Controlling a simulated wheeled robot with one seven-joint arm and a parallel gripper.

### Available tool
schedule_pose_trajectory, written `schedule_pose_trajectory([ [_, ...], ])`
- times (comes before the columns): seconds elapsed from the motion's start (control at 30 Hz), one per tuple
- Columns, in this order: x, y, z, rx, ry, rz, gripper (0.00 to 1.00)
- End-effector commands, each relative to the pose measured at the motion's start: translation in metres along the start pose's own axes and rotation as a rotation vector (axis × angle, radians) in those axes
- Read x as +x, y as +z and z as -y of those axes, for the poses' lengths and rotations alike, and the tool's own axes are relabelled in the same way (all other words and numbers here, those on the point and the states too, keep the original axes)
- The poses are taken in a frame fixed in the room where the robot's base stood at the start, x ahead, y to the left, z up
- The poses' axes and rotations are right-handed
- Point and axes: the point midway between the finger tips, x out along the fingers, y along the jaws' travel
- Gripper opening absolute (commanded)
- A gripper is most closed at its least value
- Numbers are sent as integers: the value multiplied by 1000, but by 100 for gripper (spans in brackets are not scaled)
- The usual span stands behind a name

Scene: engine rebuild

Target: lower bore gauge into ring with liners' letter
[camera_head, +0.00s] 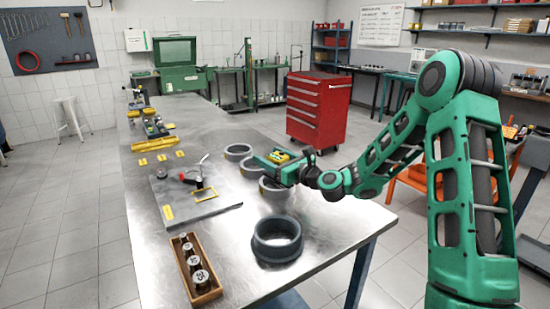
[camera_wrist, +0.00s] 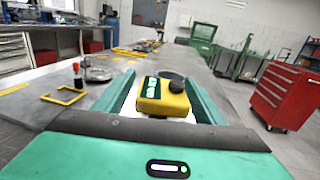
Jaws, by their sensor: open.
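My gripper (camera_head: 274,159) is over the table's right side, near the row of grey rings. Its two green fingers are apart in the wrist view (camera_wrist: 161,84). A yellow block-like device (camera_wrist: 150,107) with a green-and-white label and a black knob shows between the fingers; I cannot tell whether they touch it. It also shows in the head view (camera_head: 280,156). I cannot tell for certain which thing is the bore gauge. Grey rings stand at the back (camera_head: 238,151) and beside my gripper (camera_head: 270,188), partly hidden. A larger dark ring (camera_head: 277,245) stands nearer the front. No letter is readable on the rings.
A wooden box (camera_head: 205,294) of several marked cylinders stands at the front left. Yellow tags (camera_head: 161,157) lie farther back. A red cabinet (camera_head: 318,108) stands beyond the table.

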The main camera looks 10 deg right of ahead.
Motion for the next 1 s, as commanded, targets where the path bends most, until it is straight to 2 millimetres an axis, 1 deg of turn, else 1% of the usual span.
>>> schedule_pose_trajectory([
  [0.17,-25,-1,2,2,-4,-2,64],
  [0.4,-69,-1,2,2,-4,-2,64],
  [0.53,-86,-1,2,3,-2,-1,64],
  [0.7,-97,0,2,1,0,0,64],
  [1.0,-98,0,2,0,1,0,64],
])
